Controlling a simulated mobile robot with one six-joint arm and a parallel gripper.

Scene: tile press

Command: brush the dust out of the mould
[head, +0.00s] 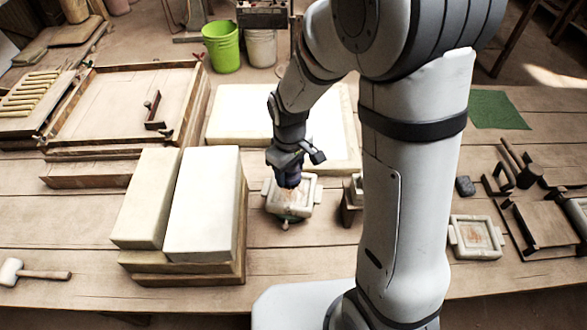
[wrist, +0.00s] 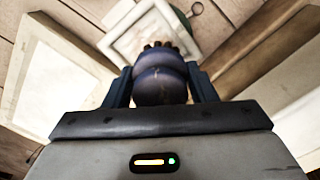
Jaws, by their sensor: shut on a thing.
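My gripper (head: 287,168) is shut on a dark blue-purple brush (wrist: 160,85), bristles pointing away from me. The pale square mould (head: 309,193), with a raised frame and side lugs, sits on the table under the brush. In the wrist view the mould (wrist: 125,40) lies just beyond the bristles. The bristle tips are over its recess; I cannot tell if they touch it. The brush and gripper hide part of the recess, so the dust there is hard to see. A similar pale mould (head: 476,238) with reddish marks inside stands at the right.
Two long cream blocks (head: 203,205) on boards stand left of the mould. A large pale slab (head: 240,112) lies behind it. A small wooden stand (head: 349,212) is close on its right. A mallet (head: 35,272) lies at front left. Bare table shows in front of the mould.

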